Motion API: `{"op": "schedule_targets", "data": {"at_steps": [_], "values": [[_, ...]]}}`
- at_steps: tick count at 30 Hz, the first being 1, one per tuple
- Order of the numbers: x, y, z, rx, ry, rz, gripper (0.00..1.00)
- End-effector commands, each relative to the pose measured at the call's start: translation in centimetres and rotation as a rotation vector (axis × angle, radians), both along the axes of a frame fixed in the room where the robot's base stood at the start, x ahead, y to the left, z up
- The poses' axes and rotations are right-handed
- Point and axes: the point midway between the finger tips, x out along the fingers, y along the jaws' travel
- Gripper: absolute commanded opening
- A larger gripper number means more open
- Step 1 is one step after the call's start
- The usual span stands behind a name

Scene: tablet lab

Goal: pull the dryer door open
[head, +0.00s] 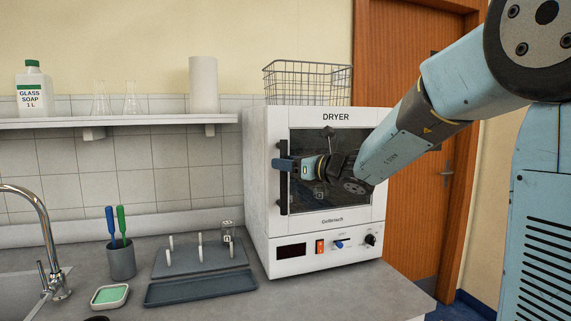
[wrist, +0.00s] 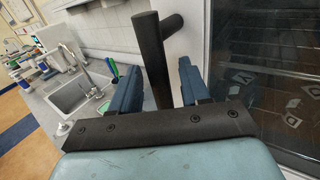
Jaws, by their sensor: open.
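The white dryer (head: 325,262) stands on the counter with its dark-glass door (head: 335,140) closed. A black vertical handle (head: 284,202) runs along the door's left side. My gripper (head: 287,164) is at the upper half of the handle, and its fingers hide part of it. In the wrist view my gripper (wrist: 158,78) is open, with the handle bar (wrist: 150,45) between the two blue fingers. The bar seems nearer the left finger; I cannot tell whether it touches either. My arm covers the right part of the glass.
A wire basket (head: 307,82) sits on top of the dryer. Left of it are a rack with pegs (head: 200,258), a dark tray (head: 200,286), a cup with two tools (head: 121,262) and a sink tap (head: 50,250). A shelf (head: 120,122) hangs above.

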Motion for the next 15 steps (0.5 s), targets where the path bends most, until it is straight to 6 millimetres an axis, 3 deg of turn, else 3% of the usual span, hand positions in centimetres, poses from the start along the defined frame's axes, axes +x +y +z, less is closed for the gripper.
{"op": "schedule_targets", "data": {"at_steps": [15], "values": [[0.81, 0.95, -0.02, 0.001, 0.001, 0.000, 0.43]]}}
